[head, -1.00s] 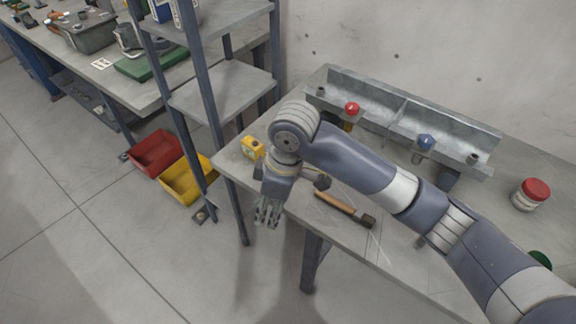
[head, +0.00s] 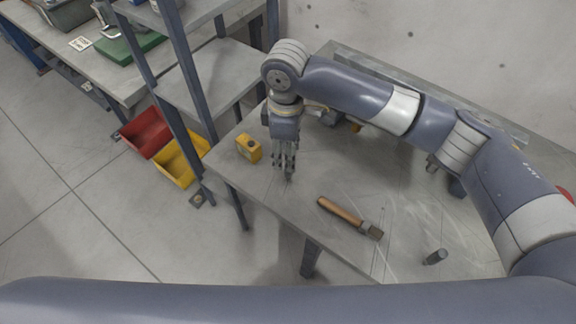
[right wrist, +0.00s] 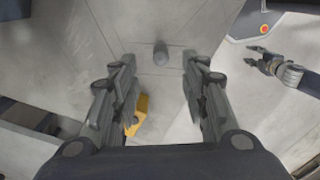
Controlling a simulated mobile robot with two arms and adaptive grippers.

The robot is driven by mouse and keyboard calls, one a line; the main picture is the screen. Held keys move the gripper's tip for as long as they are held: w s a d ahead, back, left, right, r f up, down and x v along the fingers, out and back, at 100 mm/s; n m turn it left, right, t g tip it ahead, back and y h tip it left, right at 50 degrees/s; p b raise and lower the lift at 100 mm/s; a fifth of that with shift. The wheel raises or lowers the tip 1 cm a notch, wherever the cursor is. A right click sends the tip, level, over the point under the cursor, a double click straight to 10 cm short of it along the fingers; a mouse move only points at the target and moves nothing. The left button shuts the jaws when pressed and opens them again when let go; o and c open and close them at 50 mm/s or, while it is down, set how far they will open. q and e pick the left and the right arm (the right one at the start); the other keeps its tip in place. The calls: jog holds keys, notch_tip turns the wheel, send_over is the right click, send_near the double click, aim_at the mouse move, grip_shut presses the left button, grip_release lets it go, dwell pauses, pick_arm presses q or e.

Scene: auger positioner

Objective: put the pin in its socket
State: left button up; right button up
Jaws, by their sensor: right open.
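My right gripper (head: 284,165) points down over the left part of the workbench, open. In the right wrist view its fingers (right wrist: 160,88) stand wide apart. A small grey cylinder (right wrist: 161,52), which may be the pin, stands in line with the gap and is not gripped. A similar grey cylinder (head: 434,257) is near the bench's front edge. The metal fixture (head: 350,55) at the back is mostly hidden behind my right arm, and I cannot make out the socket. My left gripper (right wrist: 262,60) shows in the right wrist view with its fingers apart, empty.
A yellow block (head: 248,149) sits left of my right gripper. A wooden-handled tool (head: 345,214) lies mid-bench. A grey shelf rack (head: 205,85) stands close on the left, with red (head: 146,133) and yellow (head: 182,160) bins beside it.

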aim_at(288, 173)
notch_tip(288, 173, down, 2)
jog(key=shift+f+p, duration=0.2)
jog(key=shift+p, duration=0.2)
notch_tip(288, 173, down, 4)
jog(key=shift+s+d+f+p, duration=0.1)
jog(key=shift+s+d+p, duration=0.05)
jog(key=shift+p, duration=0.45)
jog(key=shift+f, duration=0.1)
jog(key=shift+c, duration=0.2)
pick_arm(q)
jog(key=shift+s+r, duration=0.75)
jog(key=shift+r, duration=0.25)
pick_arm(e)
grip_shut()
